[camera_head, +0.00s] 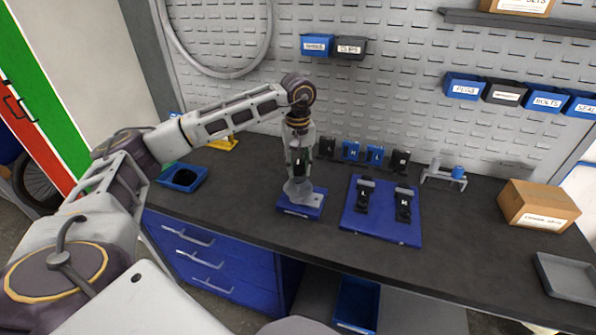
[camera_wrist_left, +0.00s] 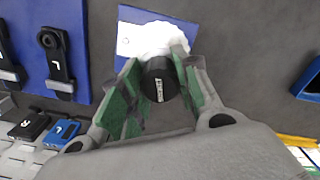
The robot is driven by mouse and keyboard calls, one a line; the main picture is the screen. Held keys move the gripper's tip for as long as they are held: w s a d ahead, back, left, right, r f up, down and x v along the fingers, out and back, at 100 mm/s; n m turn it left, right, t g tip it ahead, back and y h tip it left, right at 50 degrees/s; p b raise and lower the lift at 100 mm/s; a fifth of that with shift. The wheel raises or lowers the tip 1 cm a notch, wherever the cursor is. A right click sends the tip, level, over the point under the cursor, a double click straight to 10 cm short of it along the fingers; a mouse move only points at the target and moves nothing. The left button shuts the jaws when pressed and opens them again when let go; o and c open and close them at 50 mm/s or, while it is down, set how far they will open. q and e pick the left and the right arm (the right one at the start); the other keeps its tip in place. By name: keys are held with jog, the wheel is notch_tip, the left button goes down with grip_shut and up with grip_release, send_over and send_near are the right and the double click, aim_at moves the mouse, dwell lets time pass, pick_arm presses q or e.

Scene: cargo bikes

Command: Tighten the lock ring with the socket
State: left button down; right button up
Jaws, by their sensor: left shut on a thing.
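My left gripper (camera_head: 299,160) points down over a grey fixture on a blue base (camera_head: 294,210), left of the middle of the bench. In the left wrist view its green-padded fingers (camera_wrist_left: 158,85) are shut on a black cylindrical socket (camera_wrist_left: 158,80) with a small pale label. The socket's far end is over the pale fixture (camera_wrist_left: 150,38), which also shows there on its blue base (camera_wrist_left: 125,35). I cannot tell whether the socket touches the fixture. The lock ring is hidden or too small to make out. My right gripper is not in view.
A blue board (camera_head: 380,228) with two black lettered tools lies to the right. Black and blue lettered blocks (camera_head: 351,150) stand behind it. A blue tray (camera_head: 183,178) is at left, a cardboard box (camera_head: 538,205) and grey tray (camera_head: 568,277) at right. A pegboard closes off the back.

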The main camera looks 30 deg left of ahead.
pick_arm(q)
jog(key=shift+s+f+m, duration=0.15)
jog(key=shift+f+m, duration=0.2)
jog(key=shift+m, duration=0.25)
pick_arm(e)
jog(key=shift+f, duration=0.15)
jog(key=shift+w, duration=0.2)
pick_arm(q)
jog(key=shift+m+b, duration=0.35)
jog(key=shift+m, duration=0.85)
jog(key=shift+f+m+b, duration=0.1)
jog(key=shift+m+b, duration=0.25)
jog(key=shift+m, duration=1.65)
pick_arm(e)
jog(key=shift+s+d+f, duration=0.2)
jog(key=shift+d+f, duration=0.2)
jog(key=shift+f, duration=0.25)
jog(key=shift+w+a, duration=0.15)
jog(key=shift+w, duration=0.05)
